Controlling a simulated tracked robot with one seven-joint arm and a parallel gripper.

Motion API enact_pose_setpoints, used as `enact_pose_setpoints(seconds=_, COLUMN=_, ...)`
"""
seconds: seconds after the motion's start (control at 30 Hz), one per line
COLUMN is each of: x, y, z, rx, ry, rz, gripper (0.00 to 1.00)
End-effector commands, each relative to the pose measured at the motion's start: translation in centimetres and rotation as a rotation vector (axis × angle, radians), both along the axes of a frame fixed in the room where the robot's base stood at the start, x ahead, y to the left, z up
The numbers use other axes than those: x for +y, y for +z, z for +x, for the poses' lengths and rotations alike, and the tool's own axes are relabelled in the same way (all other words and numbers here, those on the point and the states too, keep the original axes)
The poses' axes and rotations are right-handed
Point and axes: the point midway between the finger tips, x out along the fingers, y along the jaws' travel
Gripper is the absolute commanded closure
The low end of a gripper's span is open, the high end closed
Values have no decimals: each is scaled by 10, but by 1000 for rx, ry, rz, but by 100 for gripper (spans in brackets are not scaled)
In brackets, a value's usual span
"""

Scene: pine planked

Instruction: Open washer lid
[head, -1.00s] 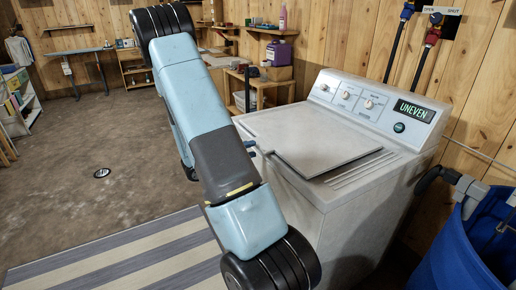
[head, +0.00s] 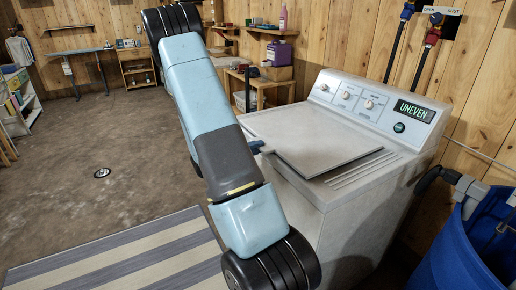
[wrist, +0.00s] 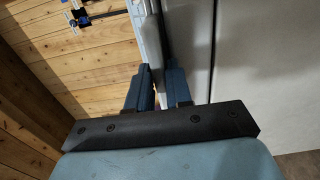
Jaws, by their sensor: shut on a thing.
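The white washer (head: 330,215) stands right of centre in the head view, its control panel at the back. Its flat lid (head: 315,135) is raised slightly at the edge nearest my arm, with a thin dark gap under its front corner. My gripper (head: 259,147) is at that edge, mostly hidden behind my arm. In the wrist view the blue fingers of my gripper (wrist: 157,82) are closed on a narrow pale edge, which looks like the lid's rim (wrist: 153,60). The exact contact is partly hidden.
A blue barrel (head: 450,250) with a grey pipe fitting stands close to the washer's right. A small wooden table (head: 262,84) with containers is behind it. A striped rug (head: 140,262) lies at front left. The floor (head: 80,170) on the left is mostly clear.

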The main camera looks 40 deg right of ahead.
Motion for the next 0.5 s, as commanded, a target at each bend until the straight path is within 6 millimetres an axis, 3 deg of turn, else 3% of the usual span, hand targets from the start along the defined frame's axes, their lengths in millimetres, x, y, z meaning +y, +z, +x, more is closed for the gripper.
enact_pose_setpoints(seconds=0.5, x=-6, y=-2, z=-1, rx=2, ry=-1, rz=6, gripper=100)
